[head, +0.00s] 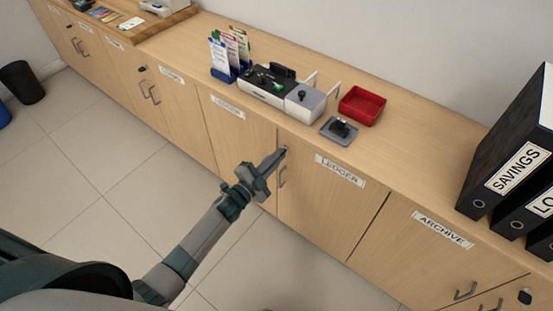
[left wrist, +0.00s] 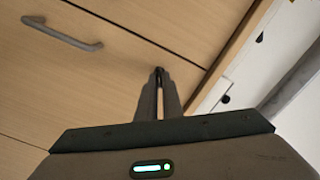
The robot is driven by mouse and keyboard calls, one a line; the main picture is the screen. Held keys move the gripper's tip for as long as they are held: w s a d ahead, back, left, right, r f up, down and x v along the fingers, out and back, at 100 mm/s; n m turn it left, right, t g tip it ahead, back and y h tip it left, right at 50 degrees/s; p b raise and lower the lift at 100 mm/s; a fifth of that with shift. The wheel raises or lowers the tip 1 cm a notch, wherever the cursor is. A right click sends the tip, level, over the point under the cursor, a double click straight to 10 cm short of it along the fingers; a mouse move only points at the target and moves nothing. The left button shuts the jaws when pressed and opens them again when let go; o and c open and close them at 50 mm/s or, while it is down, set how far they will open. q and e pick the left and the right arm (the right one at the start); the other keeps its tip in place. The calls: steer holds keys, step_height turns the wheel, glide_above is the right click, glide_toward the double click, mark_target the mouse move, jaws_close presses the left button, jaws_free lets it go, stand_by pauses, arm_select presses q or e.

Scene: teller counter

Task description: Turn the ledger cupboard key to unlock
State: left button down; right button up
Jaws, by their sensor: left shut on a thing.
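The ledger cupboard door (head: 325,215) is shut, with a white LEDGER label (head: 340,170) near its top. Its bar handle (head: 283,177) is at the upper left of the door and also shows in the left wrist view (left wrist: 62,34). My left gripper (head: 279,156) reaches the door's upper left corner, just above the handle. In the left wrist view its fingers (left wrist: 159,82) point at the door, close together with a narrow gap. They are shut on the key (left wrist: 160,71), of which only a small dark bit shows at the tips. The key's angle cannot be told. My right gripper is not in view.
The countertop above holds a red tray (head: 362,105), a grey pad with a black device (head: 339,131), a white-and-black machine (head: 282,92) and a leaflet holder (head: 229,55). Black binders (head: 510,165) stand at the right. The tiled floor (head: 110,170) before the cupboards is clear.

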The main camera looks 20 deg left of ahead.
arm_select(q)
steer(key=shift+f+m+b, duration=0.15)
steer(key=shift+m+b, duration=1.15)
steer(key=shift+m, duration=2.3)
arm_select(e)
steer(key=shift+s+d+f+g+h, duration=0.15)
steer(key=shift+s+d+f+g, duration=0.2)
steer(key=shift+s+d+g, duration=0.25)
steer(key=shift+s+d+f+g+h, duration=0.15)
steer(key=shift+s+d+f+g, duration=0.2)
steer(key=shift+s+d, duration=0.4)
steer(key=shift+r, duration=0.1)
arm_select(q)
steer(key=c, duration=1.9)
jaws_free()
